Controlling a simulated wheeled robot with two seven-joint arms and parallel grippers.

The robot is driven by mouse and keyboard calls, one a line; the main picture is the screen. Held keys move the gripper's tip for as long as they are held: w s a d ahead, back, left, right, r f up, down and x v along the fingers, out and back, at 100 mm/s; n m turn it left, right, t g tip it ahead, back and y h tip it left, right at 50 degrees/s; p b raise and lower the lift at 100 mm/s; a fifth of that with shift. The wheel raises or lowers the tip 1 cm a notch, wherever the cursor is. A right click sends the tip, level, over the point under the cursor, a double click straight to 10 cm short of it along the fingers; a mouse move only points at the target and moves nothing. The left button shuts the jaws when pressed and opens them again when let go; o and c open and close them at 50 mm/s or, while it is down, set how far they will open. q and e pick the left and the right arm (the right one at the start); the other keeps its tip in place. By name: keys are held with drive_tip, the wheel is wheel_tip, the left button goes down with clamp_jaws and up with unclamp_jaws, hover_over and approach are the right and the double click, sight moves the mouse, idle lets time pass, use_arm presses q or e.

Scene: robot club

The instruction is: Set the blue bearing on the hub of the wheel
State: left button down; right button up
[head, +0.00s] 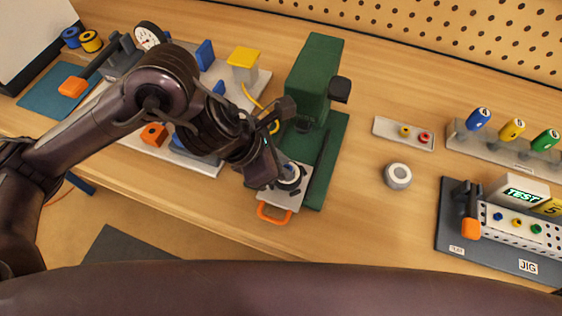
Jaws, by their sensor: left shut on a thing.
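My left gripper (275,179) comes in from the left, pointing down at the front of the green press (317,75). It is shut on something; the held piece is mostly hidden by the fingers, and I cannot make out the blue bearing. Just right of the fingertips, a dark round part with a pale ring, probably the wheel (291,175), sits on the press's grey plate (295,200). The gripper partly covers it. I cannot tell whether the held piece touches the hub. My right gripper is out of view.
An orange handle (274,213) sticks out from the plate's front. A grey-white ring (398,176) and a small tray (404,133) lie right of the press. The jig (510,230) stands at far right. My other arm crosses the bottom.

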use_arm(q)
drive_tip(key=shift+s+f+b, duration=0.15)
drive_tip(key=shift+f+b, duration=0.2)
drive_tip(key=shift+b, duration=0.2)
idle(1.1)
drive_tip(key=c, duration=1.4)
unclamp_jaws()
drive_tip(key=shift+a, duration=0.1)
drive_tip(key=shift+r+p, duration=0.75)
drive_tip(key=shift+r, duration=0.15)
drive_tip(key=shift+r+p, duration=1.5)
drive_tip(key=shift+r, duration=0.45)
